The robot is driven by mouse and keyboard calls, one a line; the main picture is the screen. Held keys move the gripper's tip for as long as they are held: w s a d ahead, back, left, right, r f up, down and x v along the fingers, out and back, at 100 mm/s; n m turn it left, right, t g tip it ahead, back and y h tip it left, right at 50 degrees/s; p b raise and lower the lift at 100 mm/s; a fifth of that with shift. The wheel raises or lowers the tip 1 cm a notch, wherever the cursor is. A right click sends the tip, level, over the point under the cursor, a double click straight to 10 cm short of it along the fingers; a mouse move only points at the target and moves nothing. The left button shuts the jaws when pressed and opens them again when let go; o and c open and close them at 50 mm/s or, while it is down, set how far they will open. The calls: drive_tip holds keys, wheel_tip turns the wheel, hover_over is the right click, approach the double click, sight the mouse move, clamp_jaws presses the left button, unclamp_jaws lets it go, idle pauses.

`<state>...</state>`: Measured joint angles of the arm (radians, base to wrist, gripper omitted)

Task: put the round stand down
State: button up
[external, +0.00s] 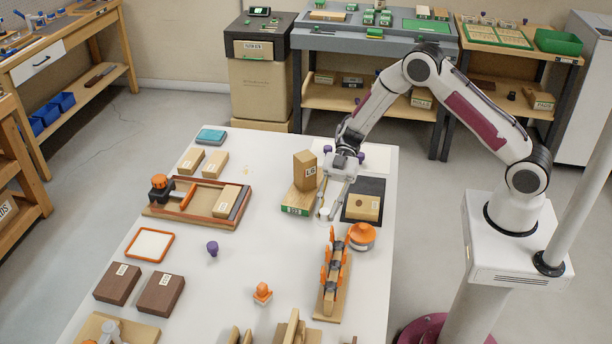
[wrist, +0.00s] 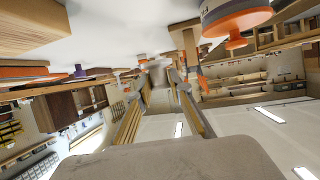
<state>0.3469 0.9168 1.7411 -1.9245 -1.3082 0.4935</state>
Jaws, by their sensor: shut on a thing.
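My gripper (external: 328,208) is low over the right side of the white table, fingers pointing down. It is shut on a small pale round piece, which I take to be the round stand (external: 324,213). Only a little of the piece shows between the fingertips; I cannot tell whether it touches the table. In the wrist view, which looks upside down, the two fingers (wrist: 160,85) close toward a pale thing too unclear to name.
Left of my gripper, an upright wooden block (external: 305,170) stands on a green-labelled box (external: 298,202). To the right, a box (external: 363,207) lies on a black mat (external: 371,186). An orange-lidded round container (external: 361,237) and an orange-clipped rack (external: 333,275) stand in front. The table's centre-left has free room.

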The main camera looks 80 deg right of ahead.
sight(327, 219)
drive_tip(key=shift+f, duration=1.9)
drive_tip(key=shift+s+f, duration=0.15)
drive_tip(key=shift+f, duration=0.55)
drive_tip(key=o, duration=0.8)
drive_tip(key=shift+f, duration=0.1)
drive_tip(key=shift+r, duration=0.6)
drive_tip(key=v, duration=1.2)
drive_tip(key=shift+r, duration=0.2)
drive_tip(key=shift+w, duration=0.25)
